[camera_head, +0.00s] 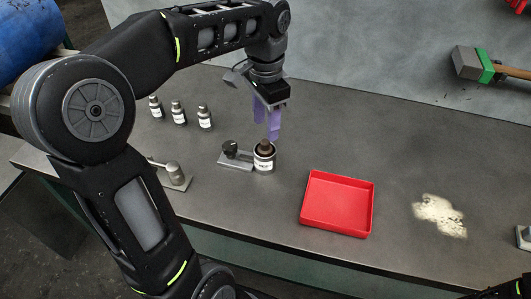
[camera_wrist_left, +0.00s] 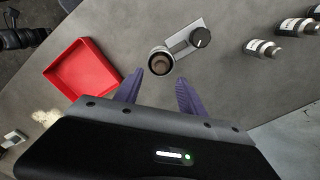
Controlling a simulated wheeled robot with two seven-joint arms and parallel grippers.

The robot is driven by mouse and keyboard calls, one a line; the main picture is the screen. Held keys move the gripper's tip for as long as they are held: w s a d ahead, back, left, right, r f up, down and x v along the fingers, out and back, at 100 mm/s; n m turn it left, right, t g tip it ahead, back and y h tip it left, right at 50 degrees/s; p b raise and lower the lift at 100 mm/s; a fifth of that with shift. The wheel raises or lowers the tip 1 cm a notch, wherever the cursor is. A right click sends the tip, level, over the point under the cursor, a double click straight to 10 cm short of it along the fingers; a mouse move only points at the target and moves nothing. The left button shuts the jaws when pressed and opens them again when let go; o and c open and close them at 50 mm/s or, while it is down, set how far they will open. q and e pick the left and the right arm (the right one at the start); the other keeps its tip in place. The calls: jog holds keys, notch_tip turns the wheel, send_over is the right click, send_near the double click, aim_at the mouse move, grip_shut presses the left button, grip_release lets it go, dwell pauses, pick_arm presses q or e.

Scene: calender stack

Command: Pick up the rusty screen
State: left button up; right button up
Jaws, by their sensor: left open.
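A rusty brown piece (camera_head: 266,145), likely the rusty screen, stands in a small round holder with a white label (camera_head: 264,163) near the middle of the table. In the left wrist view the brown piece (camera_wrist_left: 161,64) sits inside the holder's round rim. My left gripper (camera_head: 267,130) has purple fingers that point down just above the piece. In the left wrist view the fingers (camera_wrist_left: 159,84) are apart with nothing between them, and the holder lies just beyond their tips. The screen's lower part is hidden in the holder.
A metal plate with a dark knob (camera_head: 231,148) adjoins the holder's left side. A red tray (camera_head: 337,204) lies to the right, empty. Several small labelled bottles (camera_head: 177,113) stand behind on the left.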

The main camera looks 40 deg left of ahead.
aim_at(265, 141)
pick_arm(q)
jog(key=shift+f, duration=0.25)
jog(key=shift+f+p, duration=0.35)
jog(key=shift+f, duration=2.3)
jog(key=shift+s, duration=0.1)
grip_shut()
